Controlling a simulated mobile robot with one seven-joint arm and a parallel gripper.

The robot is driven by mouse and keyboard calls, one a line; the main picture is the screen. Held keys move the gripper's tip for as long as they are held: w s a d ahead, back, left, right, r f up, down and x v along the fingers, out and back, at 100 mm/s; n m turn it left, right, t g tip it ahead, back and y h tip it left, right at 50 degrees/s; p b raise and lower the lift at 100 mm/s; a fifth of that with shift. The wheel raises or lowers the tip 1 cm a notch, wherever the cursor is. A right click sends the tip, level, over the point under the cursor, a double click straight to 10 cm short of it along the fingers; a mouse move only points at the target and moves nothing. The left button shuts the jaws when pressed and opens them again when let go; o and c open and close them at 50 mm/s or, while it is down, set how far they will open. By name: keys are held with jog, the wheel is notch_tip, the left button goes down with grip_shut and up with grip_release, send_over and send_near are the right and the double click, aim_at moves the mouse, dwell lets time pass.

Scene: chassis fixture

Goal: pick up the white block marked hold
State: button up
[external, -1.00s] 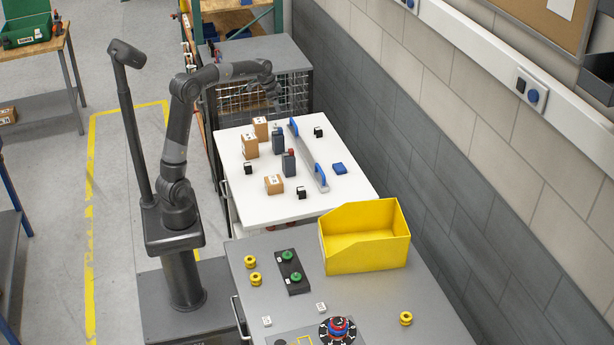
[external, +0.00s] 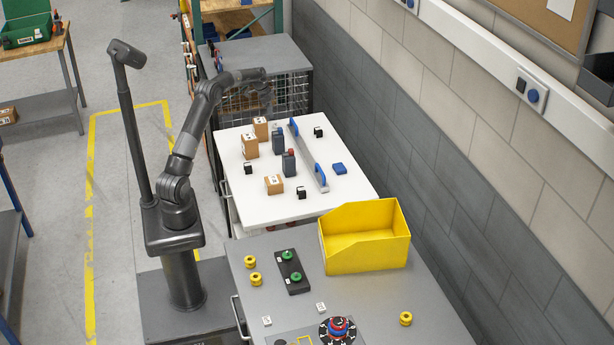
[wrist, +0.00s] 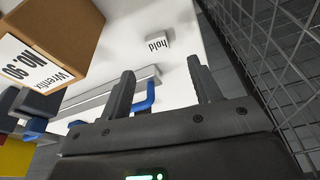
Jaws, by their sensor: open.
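The white block marked hold (wrist: 157,42) lies on the white tabletop in the wrist view, its printed face towards the camera. I cannot make it out against the white table in the external view. My gripper (wrist: 160,68) is open and empty, with its two dark fingers spread. In the picture, the block appears just beyond and between the fingertips, apart from them. In the external view, my arm reaches over the far end of the white table.
A brown box (wrist: 55,35) stands close left of the fingers in the wrist view. A grey bar with blue handles (external: 308,155) lies along the table. Wire mesh (wrist: 270,50) rises at the right in the wrist view. A yellow bin (external: 365,252) stands on the nearer grey table.

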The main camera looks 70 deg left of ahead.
aim_at(276, 125)
jog(key=x, duration=0.8)
jog(key=shift+s+d, duration=0.15)
jog(key=shift+s, duration=0.05)
jog(key=shift+c, duration=0.5)
jog(key=c, duration=1)
jog(key=shift+r, duration=0.1)
